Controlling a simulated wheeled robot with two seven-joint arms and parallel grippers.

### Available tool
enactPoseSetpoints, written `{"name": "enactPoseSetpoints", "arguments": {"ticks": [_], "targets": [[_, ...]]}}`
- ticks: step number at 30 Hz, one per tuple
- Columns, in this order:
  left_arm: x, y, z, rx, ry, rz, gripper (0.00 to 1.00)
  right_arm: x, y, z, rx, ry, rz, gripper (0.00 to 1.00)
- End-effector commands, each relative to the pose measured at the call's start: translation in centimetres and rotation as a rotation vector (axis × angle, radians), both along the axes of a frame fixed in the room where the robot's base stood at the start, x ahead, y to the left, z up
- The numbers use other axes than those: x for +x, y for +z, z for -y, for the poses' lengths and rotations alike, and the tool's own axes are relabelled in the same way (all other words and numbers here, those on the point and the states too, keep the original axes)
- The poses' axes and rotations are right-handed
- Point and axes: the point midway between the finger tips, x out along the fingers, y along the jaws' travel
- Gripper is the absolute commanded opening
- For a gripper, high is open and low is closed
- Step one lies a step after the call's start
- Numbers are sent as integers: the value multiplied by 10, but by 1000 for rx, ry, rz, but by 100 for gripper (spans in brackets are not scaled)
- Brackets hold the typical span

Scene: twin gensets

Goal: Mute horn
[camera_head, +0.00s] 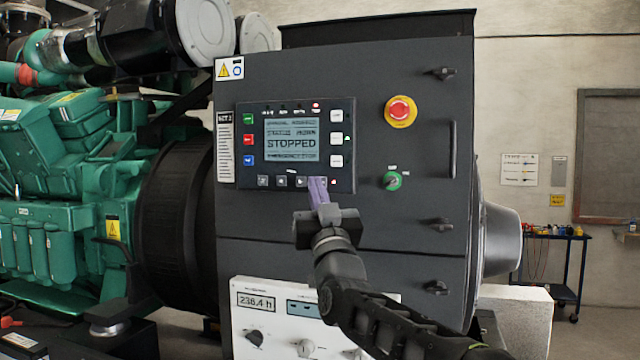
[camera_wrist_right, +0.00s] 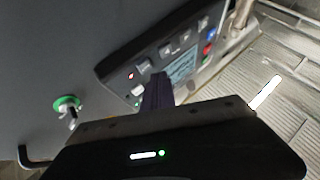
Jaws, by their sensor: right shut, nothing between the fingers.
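The control panel (camera_head: 345,115) is set in the dark grey genset cabinet, and its screen (camera_head: 291,139) reads STOPPED. Small buttons line both sides of the screen and a row of small buttons runs below it. My right gripper (camera_head: 318,182) is shut and empty, with its purple fingertips at the lower right of the panel over the bottom button row. I cannot tell whether they touch a button. In the right wrist view the purple fingers (camera_wrist_right: 157,92) point at the panel (camera_wrist_right: 185,62) and hide part of its edge. My left gripper is not in view.
A door handle (camera_head: 453,150) stands further right. A white lower panel (camera_head: 262,330) with knobs is below. A green engine (camera_head: 60,200) fills the left.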

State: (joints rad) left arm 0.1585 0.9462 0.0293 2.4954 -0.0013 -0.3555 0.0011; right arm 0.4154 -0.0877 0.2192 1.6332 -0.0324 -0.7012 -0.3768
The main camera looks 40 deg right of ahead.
Motion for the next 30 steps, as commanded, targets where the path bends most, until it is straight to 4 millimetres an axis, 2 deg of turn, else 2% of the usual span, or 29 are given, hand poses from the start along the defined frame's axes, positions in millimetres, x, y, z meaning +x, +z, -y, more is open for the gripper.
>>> {"name": "enactPoseSetpoints", "arguments": {"ticks": [30], "targets": [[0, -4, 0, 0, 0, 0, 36, 5, 0, 7, 0, 0, -1, 0]]}}
